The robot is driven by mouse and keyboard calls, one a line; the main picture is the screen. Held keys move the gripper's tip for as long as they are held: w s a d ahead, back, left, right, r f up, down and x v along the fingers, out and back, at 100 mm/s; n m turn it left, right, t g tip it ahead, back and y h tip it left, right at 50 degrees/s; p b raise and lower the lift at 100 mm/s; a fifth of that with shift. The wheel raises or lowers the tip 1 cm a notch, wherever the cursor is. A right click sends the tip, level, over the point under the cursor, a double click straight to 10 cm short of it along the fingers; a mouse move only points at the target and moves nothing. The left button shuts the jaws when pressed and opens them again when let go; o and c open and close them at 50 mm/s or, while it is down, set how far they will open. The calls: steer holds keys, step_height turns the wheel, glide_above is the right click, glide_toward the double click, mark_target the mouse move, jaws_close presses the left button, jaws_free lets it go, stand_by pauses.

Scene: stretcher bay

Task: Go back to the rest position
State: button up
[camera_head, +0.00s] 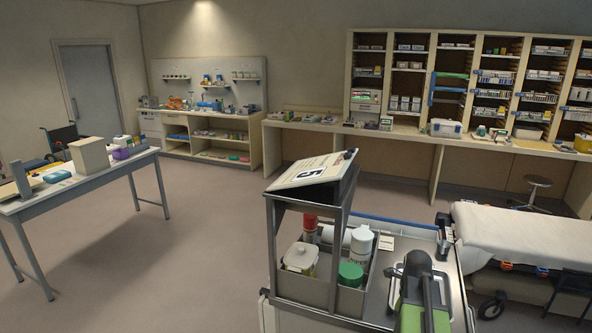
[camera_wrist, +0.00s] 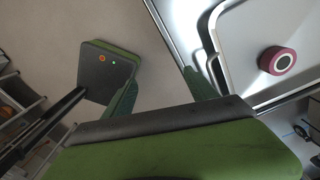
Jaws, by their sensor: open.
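In the wrist view my gripper (camera_wrist: 160,78) shows two green fingers spread apart with nothing between them. Bare floor shows through the gap. To its right is a pale tray-like surface (camera_wrist: 232,55) with a raised rim, and a dark red round object (camera_wrist: 278,60) with a white ring lies on it, apart from the fingers. In the head view my green and dark arm is folded at the lower right, in front of the metal cart top (camera_head: 385,285). The fingertips cannot be made out there.
A stretcher (camera_head: 520,235) stands close on the right. A table (camera_head: 95,178) with boxes stands at left. Open floor (camera_head: 180,260) lies between table and cart.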

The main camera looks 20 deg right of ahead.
steer(key=w+a+f+n+b, duration=0.1)
steer(key=a+f+n+b, duration=0.2)
steer(key=a+n, duration=0.6)
steer(key=w+a+f+n+b, duration=0.1)
steer(key=a+f+n, duration=0.3)
steer(key=a+n, duration=0.6)
steer(key=w+a+f+n+b, duration=0.2)
steer(key=a+f+n+b, duration=0.1)
steer(key=a+n, duration=0.6)
steer(key=a+b, duration=0.1)
steer(key=a, duration=0.3)
steer(key=shift+a+f+n+b, duration=0.2)
steer(key=shift+n+b, duration=0.15)
steer(key=shift+n, duration=0.05)
